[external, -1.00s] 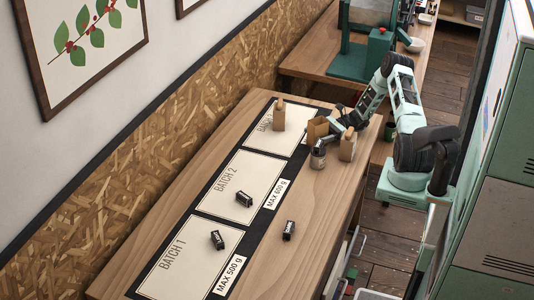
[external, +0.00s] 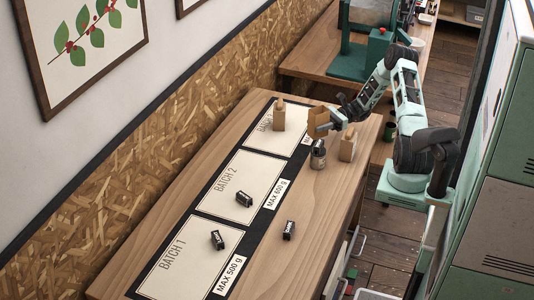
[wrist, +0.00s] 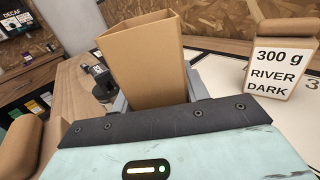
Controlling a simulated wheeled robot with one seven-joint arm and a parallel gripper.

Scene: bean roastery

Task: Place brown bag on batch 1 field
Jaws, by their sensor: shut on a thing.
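My gripper (external: 330,120) is shut on a brown bag (external: 318,122) and holds it at the far end of the table, above the surface. In the wrist view the held brown bag (wrist: 145,65) stands between the fingers, its plain side facing me. The batch 1 field (external: 178,276) is a cream panel at the near end of the dark mat, far from my gripper. A small black block (external: 217,240) lies on it. A sign reading MAX 500 g (external: 229,275) is beside it.
Another brown bag (external: 279,117) stands on the farthest field; the wrist view shows a bag labelled 300 g River Dark (wrist: 281,68). A third bag (external: 347,147) and a dark jar (external: 318,158) stand near my gripper. Black blocks lie on batch 2 (external: 244,199) and bare wood (external: 288,230).

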